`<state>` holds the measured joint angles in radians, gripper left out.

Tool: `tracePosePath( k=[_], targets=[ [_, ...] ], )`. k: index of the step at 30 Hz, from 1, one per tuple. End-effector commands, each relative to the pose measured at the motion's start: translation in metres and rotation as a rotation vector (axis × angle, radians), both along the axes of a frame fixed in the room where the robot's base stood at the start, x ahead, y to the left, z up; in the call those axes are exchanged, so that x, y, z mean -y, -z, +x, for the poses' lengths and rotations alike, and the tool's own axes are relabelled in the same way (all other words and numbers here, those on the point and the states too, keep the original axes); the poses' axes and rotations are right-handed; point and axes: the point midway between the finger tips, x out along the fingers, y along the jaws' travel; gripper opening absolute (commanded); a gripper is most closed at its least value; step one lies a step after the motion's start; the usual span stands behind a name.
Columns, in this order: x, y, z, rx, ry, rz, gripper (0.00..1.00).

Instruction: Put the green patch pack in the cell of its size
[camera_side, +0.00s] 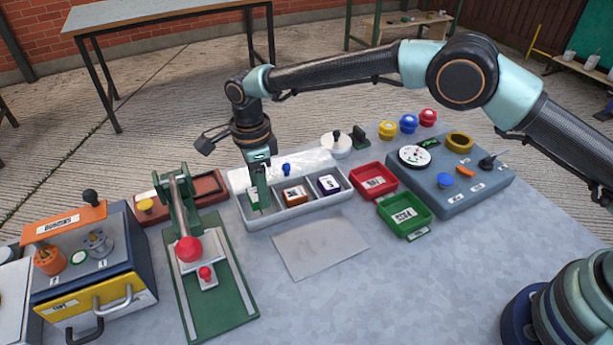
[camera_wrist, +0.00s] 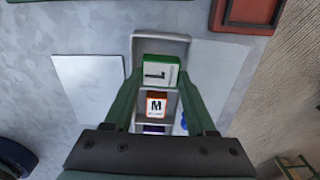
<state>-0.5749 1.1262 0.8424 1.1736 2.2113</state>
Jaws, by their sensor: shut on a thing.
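The green patch pack (camera_wrist: 160,72), with a white top marked L, is between the fingers of my gripper (camera_wrist: 160,78), which is shut on it. In the side view my gripper (camera_side: 260,205) points down into the left end cell of the grey tray (camera_side: 290,214), and its fingers hide most of the pack. The pack is in or just over that end cell; I cannot tell whether it touches the floor. An orange pack (camera_wrist: 156,104) marked M sits in the middle cell. A purple pack (camera_side: 328,184) sits in the right cell.
A red bin (camera_side: 375,181) and a green bin (camera_side: 405,214) stand right of the tray. A green press with a red knob (camera_side: 188,249) stands to its left. A flat pale sheet (camera_side: 320,246) lies in front. A small blue peg (camera_side: 286,169) stands behind the tray.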

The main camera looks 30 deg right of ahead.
Motion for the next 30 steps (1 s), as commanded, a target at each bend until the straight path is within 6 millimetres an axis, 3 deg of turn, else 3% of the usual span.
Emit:
tracePosePath(
  k=[14, 15, 17, 23, 25, 30],
  targets=[
    [0.0, 0.0012, 0.0001, 0.001, 0.0, 0.0, 0.02],
    [0.0, 0.0011, 0.0001, 0.001, 0.0, 0.0, 0.72],
    [0.0, 0.0011, 0.0001, 0.001, 0.0, 0.0, 0.91],
    [0.0, 0.0011, 0.0001, 0.001, 0.0, 0.0, 0.91],
    [0.0, 0.0012, 0.0001, 0.0, 0.0, 0.0, 1.0],
    [0.0, 0.0012, 0.0001, 0.0, 0.0, 0.0, 1.0]
  ],
)
